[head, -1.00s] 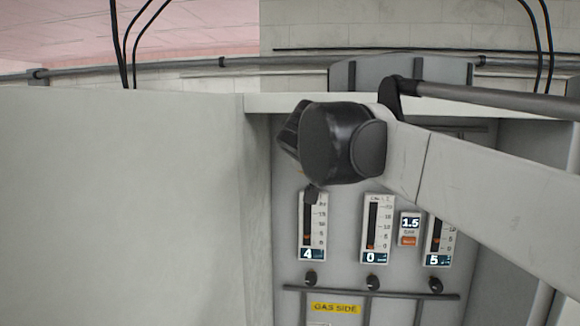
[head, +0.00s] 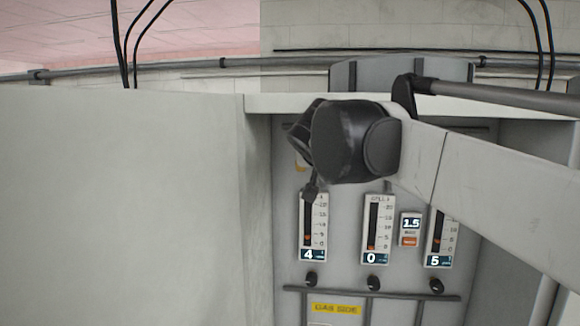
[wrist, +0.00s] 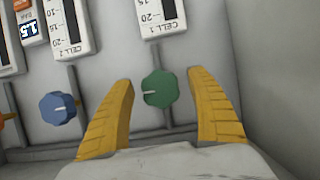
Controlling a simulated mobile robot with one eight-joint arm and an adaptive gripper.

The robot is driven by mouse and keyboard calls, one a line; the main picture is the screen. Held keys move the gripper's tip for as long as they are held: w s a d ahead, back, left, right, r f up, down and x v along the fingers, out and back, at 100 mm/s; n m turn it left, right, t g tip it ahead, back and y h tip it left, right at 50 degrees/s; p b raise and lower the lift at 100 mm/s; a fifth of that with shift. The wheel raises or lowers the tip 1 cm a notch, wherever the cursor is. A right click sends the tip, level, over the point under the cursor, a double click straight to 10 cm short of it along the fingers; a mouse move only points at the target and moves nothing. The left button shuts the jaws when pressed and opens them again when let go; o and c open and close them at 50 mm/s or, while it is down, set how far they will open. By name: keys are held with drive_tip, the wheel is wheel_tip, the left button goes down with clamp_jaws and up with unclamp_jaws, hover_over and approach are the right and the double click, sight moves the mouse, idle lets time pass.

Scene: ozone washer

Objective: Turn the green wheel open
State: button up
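The green wheel (wrist: 160,90) is a small faceted knob with a white pointer mark on its face, pointing left in the wrist view. It sits on a grey pipe at the CELL 1 gauge (wrist: 160,15). My gripper (wrist: 163,78) is open, with one yellow finger on each side of the wheel. Gaps show between the wheel and both fingers, so neither appears to touch it. In the head view my dark wrist covers the area above the left gauge (head: 313,228), and the green wheel is hidden there.
A blue knob (wrist: 58,107) stands just left of the left finger in the wrist view, below the CELL 2 gauge (wrist: 68,25). A bare wall is at the right. In the head view, a large pale cabinet side (head: 130,200) fills the left.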

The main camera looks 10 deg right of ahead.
drive_tip(key=v, duration=1.2)
drive_tip(key=s+d+f+n+g+y+b, duration=0.1)
drive_tip(key=s+f+b, duration=0.5)
drive_tip(key=f+b, duration=0.8)
drive_tip(key=s+d+f+n+g+y+b, duration=0.1)
drive_tip(key=s+f+g+b, duration=0.2)
drive_tip(key=f+b, duration=1.1)
drive_tip(key=s+d+f+n+g+y+b, duration=0.1)
drive_tip(key=s+f+b, duration=0.9)
drive_tip(key=f, duration=4.3)
drive_tip(key=g+y+b, duration=0.1)
drive_tip(key=b, duration=0.3)
drive_tip(key=shift+d+n, duration=0.2)
drive_tip(key=shift+n, duration=0.2)
drive_tip(key=shift+s, duration=0.1)
